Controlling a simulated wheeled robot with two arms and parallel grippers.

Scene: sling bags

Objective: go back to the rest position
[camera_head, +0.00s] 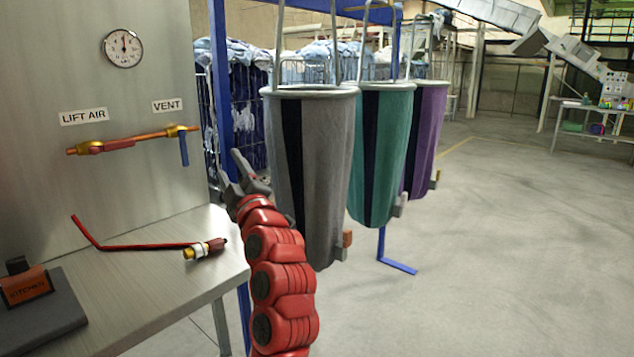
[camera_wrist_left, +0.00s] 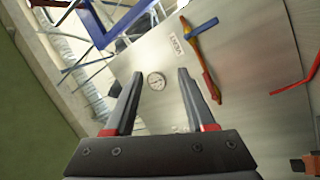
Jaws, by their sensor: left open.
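My left gripper (camera_head: 246,176) is raised beside the grey sling bag (camera_head: 325,170), at its left edge, in front of the blue frame post. Whether it touches the bag I cannot tell. In the left wrist view the gripper (camera_wrist_left: 157,98) is open, with nothing between its fingers. My red left arm comes up from the bottom of the head view. A teal bag (camera_head: 380,150) and a purple bag (camera_head: 427,135) hang behind the grey one. My right gripper is in neither view.
The floor (camera_head: 480,260) at right is clear.

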